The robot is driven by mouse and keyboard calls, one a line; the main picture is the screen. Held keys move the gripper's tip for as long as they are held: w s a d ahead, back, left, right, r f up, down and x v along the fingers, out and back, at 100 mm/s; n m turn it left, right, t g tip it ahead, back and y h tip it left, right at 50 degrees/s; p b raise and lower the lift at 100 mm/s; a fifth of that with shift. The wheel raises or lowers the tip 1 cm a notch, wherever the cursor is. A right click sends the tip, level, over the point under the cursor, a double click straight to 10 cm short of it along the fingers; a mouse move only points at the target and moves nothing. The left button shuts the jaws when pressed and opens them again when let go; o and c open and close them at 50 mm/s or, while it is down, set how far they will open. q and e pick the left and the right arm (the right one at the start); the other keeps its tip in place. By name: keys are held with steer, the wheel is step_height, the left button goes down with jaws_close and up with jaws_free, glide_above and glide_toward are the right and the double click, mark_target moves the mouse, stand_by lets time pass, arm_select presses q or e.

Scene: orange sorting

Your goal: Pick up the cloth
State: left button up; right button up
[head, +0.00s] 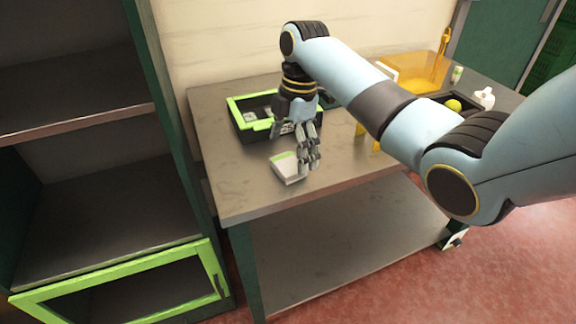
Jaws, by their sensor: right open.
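The cloth (285,171) looks like a small, folded white pad with a green edge. It lies on the metal table (240,190) near its front left part. My right gripper (309,170) points down at the cloth's right side, with its fingers open. The fingers overlap the cloth's right edge in the picture; I cannot tell whether they touch it. My left gripper is not in view.
A black crate with a green rim (240,103) stands just behind the cloth. An orange tray (425,72), a white bottle (484,97) and a yellow-green ball (453,105) are at the right. A shelf with a green-framed door (120,285) stands left.

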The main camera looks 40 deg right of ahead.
mark_target(288, 163)
steer(key=f, duration=0.3)
steer(key=shift+a+f, duration=0.25)
steer(key=shift+a, duration=0.1)
steer(key=shift+c, duration=0.3)
steer(key=c, duration=1.2)
steer(key=shift+r, duration=0.5)
steer(key=r, duration=0.2)
steer(key=s+r, duration=0.1)
steer(key=shift+d+r, duration=0.3)
steer(key=shift+r, duration=0.05)
steer(key=s+d+r, duration=0.1)
steer(key=s+r, duration=0.1)
steer(key=s, duration=0.1)
steer(key=s+d+r, duration=0.2)
steer(key=s, duration=0.1)
steer(key=s+d+r, duration=0.1)
steer(key=s+r, duration=0.1)
steer(key=s, duration=0.1)
steer(key=shift+s+d+r, duration=0.2)
steer(key=shift+s+d, duration=0.05)
steer(key=shift+s, duration=0.05)
